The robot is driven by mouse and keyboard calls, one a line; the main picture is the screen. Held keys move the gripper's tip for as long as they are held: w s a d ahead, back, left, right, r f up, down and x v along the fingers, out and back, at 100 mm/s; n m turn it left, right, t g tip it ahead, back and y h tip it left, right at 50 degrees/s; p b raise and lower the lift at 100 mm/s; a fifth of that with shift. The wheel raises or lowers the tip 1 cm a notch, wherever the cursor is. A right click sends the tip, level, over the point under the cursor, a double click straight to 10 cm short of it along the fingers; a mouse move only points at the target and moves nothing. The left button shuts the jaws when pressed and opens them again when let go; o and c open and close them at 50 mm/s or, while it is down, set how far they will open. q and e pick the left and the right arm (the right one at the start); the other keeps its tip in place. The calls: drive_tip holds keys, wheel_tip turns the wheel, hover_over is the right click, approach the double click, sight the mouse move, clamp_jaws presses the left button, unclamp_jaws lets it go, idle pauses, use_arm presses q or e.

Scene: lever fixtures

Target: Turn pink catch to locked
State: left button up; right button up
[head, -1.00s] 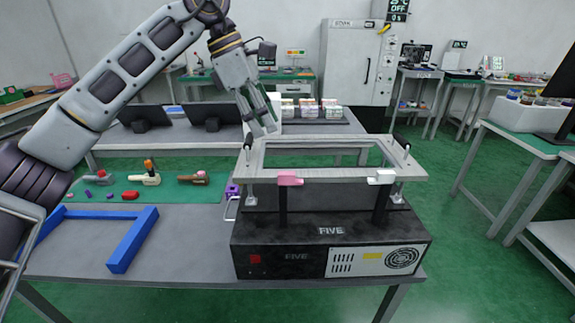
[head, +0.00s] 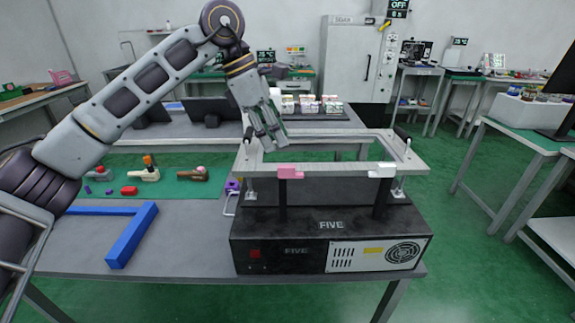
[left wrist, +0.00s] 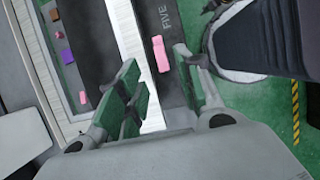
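The pink catch (head: 290,172) is a small block on the front bar of a grey open frame (head: 340,173). The frame stands on a black FIVE unit (head: 300,240). Whether the catch is locked cannot be told. My left gripper (head: 272,144) is over the frame's left part, just behind and above the catch, pointing down. In the left wrist view the pink catch (left wrist: 160,53) shows in the gap between the spread green-padded fingers, apart from both. The left gripper is open and empty. My right gripper is not in view.
A white catch (head: 382,170) is on the same bar to the right. A blue bracket (head: 133,235) lies left of the unit. Handled parts (head: 145,175) lie on a green mat behind it.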

sight(289, 166)
use_arm(q)
drive_tip(key=b+x, duration=0.1)
drive_tip(key=x, duration=0.5)
drive_tip(key=shift+d+f, duration=0.2)
drive_tip(key=shift+f, duration=0.1)
drive_tip(key=shift+d+f+b, duration=0.25)
drive_tip(key=shift+f+b, duration=0.05)
drive_tip(key=shift+f, duration=0.35)
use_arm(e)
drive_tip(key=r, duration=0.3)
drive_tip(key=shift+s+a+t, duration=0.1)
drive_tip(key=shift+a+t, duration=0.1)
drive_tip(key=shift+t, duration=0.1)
use_arm(q)
drive_tip(key=shift+c, duration=0.3)
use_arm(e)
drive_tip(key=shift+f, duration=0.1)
use_arm(q)
clamp_jaws()
